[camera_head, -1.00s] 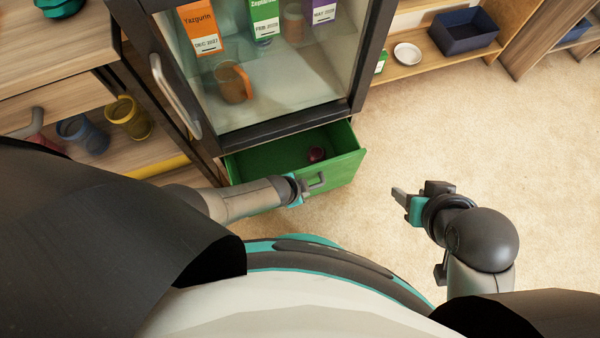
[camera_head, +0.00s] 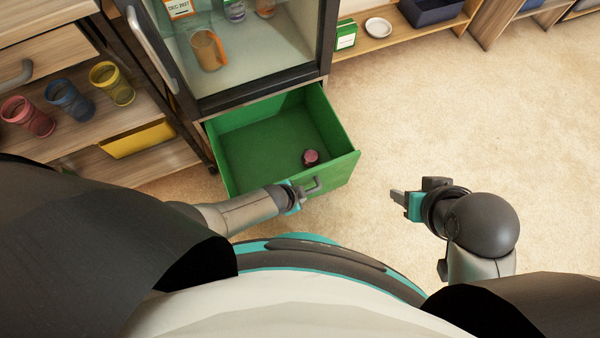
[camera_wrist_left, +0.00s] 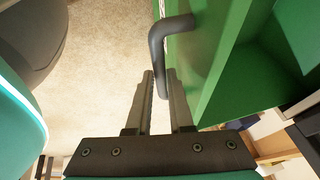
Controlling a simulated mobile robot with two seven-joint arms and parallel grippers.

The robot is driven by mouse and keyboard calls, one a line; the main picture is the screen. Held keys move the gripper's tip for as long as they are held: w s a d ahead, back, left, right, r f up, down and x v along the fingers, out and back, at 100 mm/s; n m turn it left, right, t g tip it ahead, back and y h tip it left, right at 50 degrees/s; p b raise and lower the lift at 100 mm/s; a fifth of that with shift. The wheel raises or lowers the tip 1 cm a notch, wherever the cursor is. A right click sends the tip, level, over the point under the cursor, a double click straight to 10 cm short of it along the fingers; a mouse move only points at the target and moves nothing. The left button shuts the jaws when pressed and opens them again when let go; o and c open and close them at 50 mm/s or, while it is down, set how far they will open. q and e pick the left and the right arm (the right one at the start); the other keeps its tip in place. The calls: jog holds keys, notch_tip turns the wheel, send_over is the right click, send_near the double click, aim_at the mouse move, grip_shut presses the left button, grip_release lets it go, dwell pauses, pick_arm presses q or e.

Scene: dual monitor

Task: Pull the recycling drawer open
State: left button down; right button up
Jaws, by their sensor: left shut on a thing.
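The green recycling drawer (camera_head: 335,175) is pulled well out from under the glass-fronted cabinet. Its inside is visible, with a small dark red item on its floor. My left gripper (camera_head: 302,192) is at the grey handle (camera_head: 314,185) on the drawer's front. In the left wrist view the handle (camera_wrist_left: 157,62) lies between the fingertips of the left gripper (camera_wrist_left: 161,82), which is shut on it. The drawer's green front (camera_wrist_left: 205,50) is beside it. My right gripper (camera_head: 398,197) hangs over the carpet right of the drawer, apart from it; its finger gap is unclear.
The glass-fronted cabinet (camera_head: 262,85) stands above the drawer, with an orange mug (camera_head: 207,50) inside. A wooden shelf with red, blue and yellow mugs (camera_head: 112,84) is at the left. A low shelf with a white plate (camera_head: 378,27) is behind. Carpet (camera_head: 460,110) is clear at right.

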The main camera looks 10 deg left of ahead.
pick_arm(q)
jog(key=shift+s, duration=0.15)
pick_arm(e)
jog(key=shift+s, duration=0.1)
pick_arm(q)
jog(key=c, duration=0.8)
grip_release()
jog(key=shift+r, duration=0.2)
pick_arm(e)
notch_tip(320, 180, down, 9)
jog(key=g+p, duration=0.2)
jog(key=p, duration=0.3)
pick_arm(q)
jog(key=p+v, duration=0.8)
jog(key=v, duration=0.6)
jog(key=shift+s+r, duration=0.2)
jog(key=shift+r, duration=0.15)
pick_arm(e)
jog(key=s+d+f+h, duration=0.1)
jog(key=s+d+f, duration=0.6)
jog(key=s+f, duration=0.4)
jog(key=shift+s+f+g, duration=0.25)
jog(key=shift+f+g, duration=0.05)
jog(key=shift+f, duration=0.65)
